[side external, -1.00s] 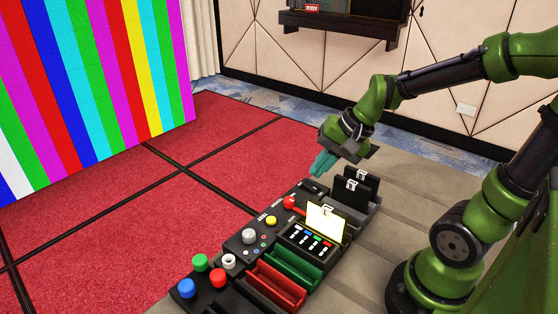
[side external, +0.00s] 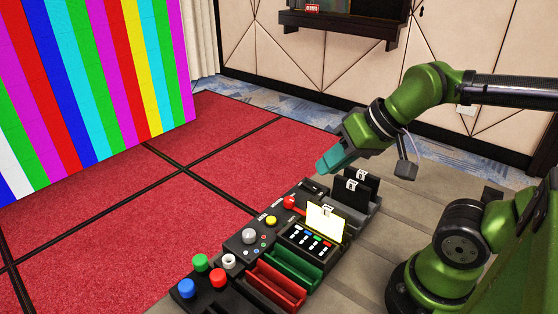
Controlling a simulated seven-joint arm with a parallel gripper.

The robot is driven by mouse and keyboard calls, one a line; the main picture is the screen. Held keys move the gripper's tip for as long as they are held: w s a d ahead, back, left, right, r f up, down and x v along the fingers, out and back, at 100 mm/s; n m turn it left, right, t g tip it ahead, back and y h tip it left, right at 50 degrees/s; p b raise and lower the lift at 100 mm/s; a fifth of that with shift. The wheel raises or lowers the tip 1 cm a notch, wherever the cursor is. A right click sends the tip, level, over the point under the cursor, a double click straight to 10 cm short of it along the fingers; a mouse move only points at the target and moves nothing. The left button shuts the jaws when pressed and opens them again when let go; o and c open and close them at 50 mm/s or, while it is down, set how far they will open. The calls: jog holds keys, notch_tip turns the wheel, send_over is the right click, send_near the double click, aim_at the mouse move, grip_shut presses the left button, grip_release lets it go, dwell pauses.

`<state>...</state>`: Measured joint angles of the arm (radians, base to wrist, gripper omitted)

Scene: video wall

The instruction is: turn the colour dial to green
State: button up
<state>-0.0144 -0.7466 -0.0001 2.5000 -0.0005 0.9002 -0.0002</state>
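The colour dial appears to be the grey round knob (side external: 249,236) on the black console, with small coloured dots beside it. Which way it points is too small to tell. My gripper (side external: 326,165), with teal fingers, hangs in the air above the far end of the console, up and to the right of the knob. It is apart from the knob and touches nothing that I can see. Its fingers overlap from this side, so their gap is hidden. The video wall (side external: 95,85) shows vertical stripes of several colours.
The console also carries a yellow button (side external: 271,221), a red knob (side external: 290,202), a lit yellow card (side external: 325,222), black upright cards (side external: 357,190), a green tray (side external: 292,268) and a red tray (side external: 275,286). Green, red and blue knobs (side external: 187,288) stand at its near end.

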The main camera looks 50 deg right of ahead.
aim_at(248, 234)
jog(key=o, duration=0.7)
jog(key=w+a+g, duration=0.1)
jog(key=w+a+f, duration=0.1)
jog(key=w+a+n+g+y, duration=0.1)
jog(key=a, duration=0.1)
jog(key=shift+w+f+g, duration=0.25)
jog(key=shift+w+g, duration=0.05)
jog(key=shift+w, duration=0.05)
jog(key=w+a+m+g, duration=0.1)
jog(key=w, duration=0.1)
jog(key=w+a+f+m+g, duration=0.1)
jog(key=w, duration=0.1)
jog(key=w+a+m+g+h, duration=0.1)
jog(key=w+a, duration=0.1)
jog(key=shift+f, duration=0.3)
jog(key=w+a+m+g+h, duration=0.15)
jog(key=w+m, duration=0.25)
jog(key=m, duration=0.4)
jog(key=shift+h, duration=0.35)
notch_tip(248, 234, down, 16)
jog(key=shift+d+r, duration=0.15)
jog(key=shift+r, duration=0.05)
jog(key=c, duration=1)
